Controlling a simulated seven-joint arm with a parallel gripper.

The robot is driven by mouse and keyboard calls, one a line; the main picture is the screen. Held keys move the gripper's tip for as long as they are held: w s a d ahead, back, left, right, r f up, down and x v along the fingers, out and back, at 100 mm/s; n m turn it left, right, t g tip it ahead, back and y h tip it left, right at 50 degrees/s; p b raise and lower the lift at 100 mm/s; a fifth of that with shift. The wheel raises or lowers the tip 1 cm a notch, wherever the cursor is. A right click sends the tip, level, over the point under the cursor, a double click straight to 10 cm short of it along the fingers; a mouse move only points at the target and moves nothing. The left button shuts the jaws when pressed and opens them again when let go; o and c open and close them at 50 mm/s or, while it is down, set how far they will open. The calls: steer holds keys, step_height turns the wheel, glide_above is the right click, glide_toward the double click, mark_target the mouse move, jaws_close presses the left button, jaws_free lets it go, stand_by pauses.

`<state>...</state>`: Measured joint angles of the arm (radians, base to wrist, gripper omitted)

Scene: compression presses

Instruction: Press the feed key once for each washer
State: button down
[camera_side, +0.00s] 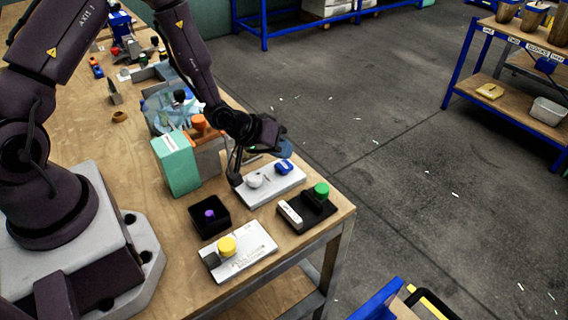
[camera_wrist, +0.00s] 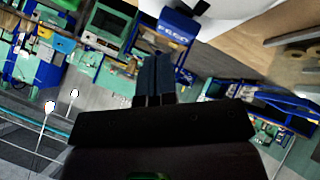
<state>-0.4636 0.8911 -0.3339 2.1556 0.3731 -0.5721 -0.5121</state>
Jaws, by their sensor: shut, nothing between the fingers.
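The feed key (camera_wrist: 173,36) is a blue block lettered FEED in the wrist view. In the side view the blue key (camera_side: 284,167) sits on a white plate (camera_side: 263,196) with a white knob. My gripper (camera_side: 286,149) is just above and behind the key, its fingers tilted. In the wrist view my gripper (camera_wrist: 154,58) has its dark blue fingers shut together and empty, with the tips beside the key's lower edge. I cannot tell whether they touch it. No washer can be made out for certain.
Nearby on the wooden bench are a black box with a green button (camera_side: 321,189), a white plate with a yellow button (camera_side: 227,246), a black tray (camera_side: 198,222) holding something purple, and a teal box (camera_side: 174,166). Bare wood lies at the front edge.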

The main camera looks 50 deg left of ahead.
mark_target(282, 163)
steer(key=shift+r, duration=2.5)
stand_by(0.6)
step_height(282, 163, up, 4)
steer(key=shift+f, duration=0.1)
steer(key=shift+f, duration=0.15)
steer(key=shift+f, duration=4.3)
steer(key=shift+f, duration=0.1)
steer(key=shift+f, duration=0.3)
